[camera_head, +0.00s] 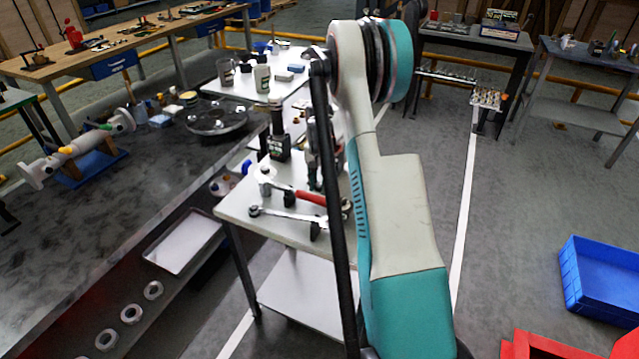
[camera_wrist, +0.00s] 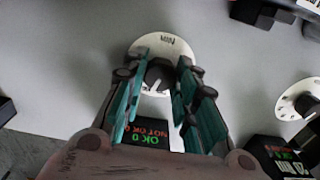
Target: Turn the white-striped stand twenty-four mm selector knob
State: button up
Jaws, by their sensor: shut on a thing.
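In the wrist view my gripper (camera_wrist: 160,72) has its teal fingers on either side of a dark selector knob (camera_wrist: 157,77) and is shut on it. The knob sits in front of a round white dial plate (camera_wrist: 178,46) with black lettering. Its black stand (camera_wrist: 152,134) shows green "OK 0" and red "NOT OK 0" text, partly covered by the fingers. No white stripe or twenty-four mm mark can be made out on this stand. In the head view my arm hides most of the gripper and the knob.
A second white dial (camera_wrist: 300,99) on a black stand (camera_wrist: 282,157) marked "20 MM" is close on the right. In the head view, the small grey table (camera_head: 290,232) holds a red-handled tool (camera_head: 300,195) and a wrench (camera_head: 285,213). A blue crate (camera_head: 600,280) is at right.

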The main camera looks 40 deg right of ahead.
aim_at(319, 185)
jog(key=o, duration=1)
jog(key=shift+o, duration=0.2)
notch_tip(319, 185, up, 12)
dwell(0.4)
